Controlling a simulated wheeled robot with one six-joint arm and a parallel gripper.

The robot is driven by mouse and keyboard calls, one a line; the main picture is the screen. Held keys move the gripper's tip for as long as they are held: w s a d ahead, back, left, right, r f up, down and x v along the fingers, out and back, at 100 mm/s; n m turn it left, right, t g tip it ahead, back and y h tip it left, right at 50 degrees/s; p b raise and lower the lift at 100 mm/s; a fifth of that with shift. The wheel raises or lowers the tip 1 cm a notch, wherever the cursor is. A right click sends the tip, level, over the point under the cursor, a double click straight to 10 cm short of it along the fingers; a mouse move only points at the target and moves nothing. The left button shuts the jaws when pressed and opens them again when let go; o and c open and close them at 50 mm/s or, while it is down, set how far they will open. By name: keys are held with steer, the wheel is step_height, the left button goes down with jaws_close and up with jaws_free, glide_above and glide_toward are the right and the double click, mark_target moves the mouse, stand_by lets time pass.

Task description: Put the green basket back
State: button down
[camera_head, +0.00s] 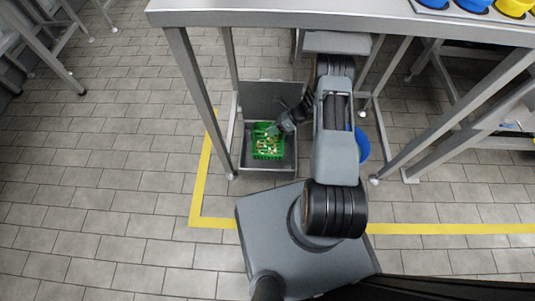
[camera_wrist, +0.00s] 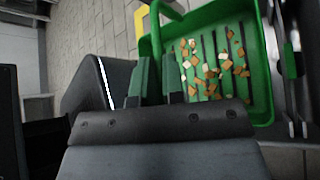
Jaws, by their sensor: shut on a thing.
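The green basket (camera_head: 268,156) is under the metal table, at or over a grey tray-like stand (camera_head: 283,161). It holds several small orange and pale pieces. In the wrist view the basket (camera_wrist: 257,105) is right of my fingers, with its open top facing the camera. A green handle bar arches at its upper left. My gripper (camera_head: 274,130) reaches down to the basket's upper edge. In the wrist view my gripper (camera_wrist: 156,82) is shut on a part of the basket; the exact contact is unclear. I cannot tell whether the basket rests on the stand.
The table (camera_head: 330,17) stands above, with its legs (camera_head: 200,100) on both sides of my arm. A blue round object (camera_head: 362,146) is partly hidden behind my arm. Blue and yellow containers (camera_head: 475,6) stand on the table. Yellow tape (camera_head: 203,175) marks the floor; the floor at left is clear.

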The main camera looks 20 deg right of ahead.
step_height(320, 180, down, 18)
steer(key=b, duration=0.7)
steer(key=shift+b, duration=0.35)
steer(key=shift+a+f, duration=0.1)
steer(key=shift+f, duration=0.1)
steer(key=shift+f, duration=0.1)
steer(key=c, duration=1.2)
jaws_free()
steer(key=p+v, duration=0.2)
steer(key=v, duration=1)
steer(key=shift+w, duration=0.1)
